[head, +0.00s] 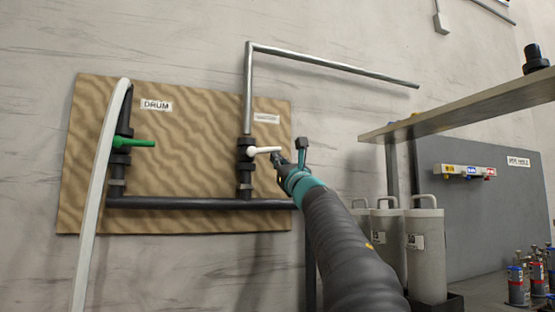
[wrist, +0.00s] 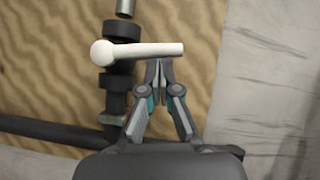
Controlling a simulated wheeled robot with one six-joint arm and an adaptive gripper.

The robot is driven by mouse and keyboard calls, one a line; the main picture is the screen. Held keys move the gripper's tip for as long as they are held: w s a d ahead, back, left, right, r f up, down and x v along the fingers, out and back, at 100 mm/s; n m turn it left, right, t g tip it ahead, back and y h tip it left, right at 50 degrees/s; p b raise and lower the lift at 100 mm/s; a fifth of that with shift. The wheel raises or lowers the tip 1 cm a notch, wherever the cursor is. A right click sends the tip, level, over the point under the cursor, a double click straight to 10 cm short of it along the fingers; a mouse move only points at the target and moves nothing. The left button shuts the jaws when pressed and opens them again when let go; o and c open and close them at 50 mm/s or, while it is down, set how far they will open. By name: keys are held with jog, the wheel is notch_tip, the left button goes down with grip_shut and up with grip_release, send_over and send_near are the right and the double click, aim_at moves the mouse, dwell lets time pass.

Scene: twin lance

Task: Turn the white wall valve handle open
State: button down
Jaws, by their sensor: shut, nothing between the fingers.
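The white valve handle (head: 265,150) sits on the dark valve body (head: 245,168) of the right-hand pipe on the wall board. It points right, about level and across the upright pipe. In the wrist view the white handle (wrist: 145,49) runs level from its round hub at left to its free end at right. My gripper (head: 277,158) is at the handle's free end. In the wrist view my gripper (wrist: 159,63) is shut with nothing between its fingers. Its tips are just below the handle's outer part; I cannot tell whether they touch it.
A green handle (head: 138,143) is on the left valve, beside a pale hose (head: 100,190). A dark pipe (head: 200,203) runs level below both valves. A shelf (head: 470,105) juts out at right, above grey canisters (head: 425,255) and small bottles (head: 517,285).

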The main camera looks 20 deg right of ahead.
jog(key=shift+r, duration=0.1)
jog(key=shift+d+r+n+y+p, duration=0.15)
jog(key=shift+n+y+p, duration=0.2)
jog(key=shift+n, duration=0.35)
